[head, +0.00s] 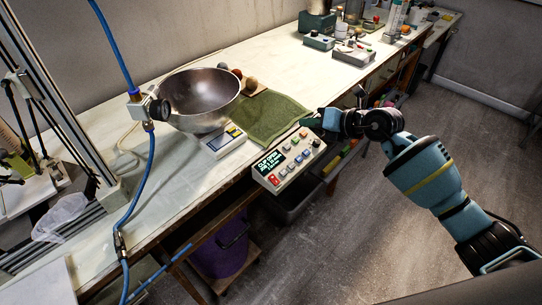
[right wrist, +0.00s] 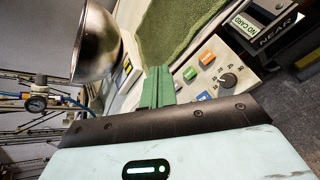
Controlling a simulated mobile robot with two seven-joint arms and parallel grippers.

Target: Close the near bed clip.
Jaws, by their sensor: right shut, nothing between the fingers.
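The control panel (head: 288,160) stands at the bench's front edge, with coloured buttons and a lit screen (head: 270,166). The screen's top line seems to read "CLIP OPEN"; the rest is too small to read. In the right wrist view, the panel (right wrist: 213,62) shows its buttons and a black knob (right wrist: 228,80). A dark plate marked "NEAR" (right wrist: 277,31) is at the upper right there. I cannot make out the bed clip itself. My right gripper (head: 309,122) is shut and empty above the panel's far end; its green fingers (right wrist: 156,88) are together. My left gripper is not in view.
A steel bowl (head: 200,97), a small scale-like box (head: 225,142) and a green cloth (head: 266,118) lie on the bench behind the panel. A tall metal frame (head: 62,95) and blue hose (head: 134,200) are at the left. Bare bench lies between.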

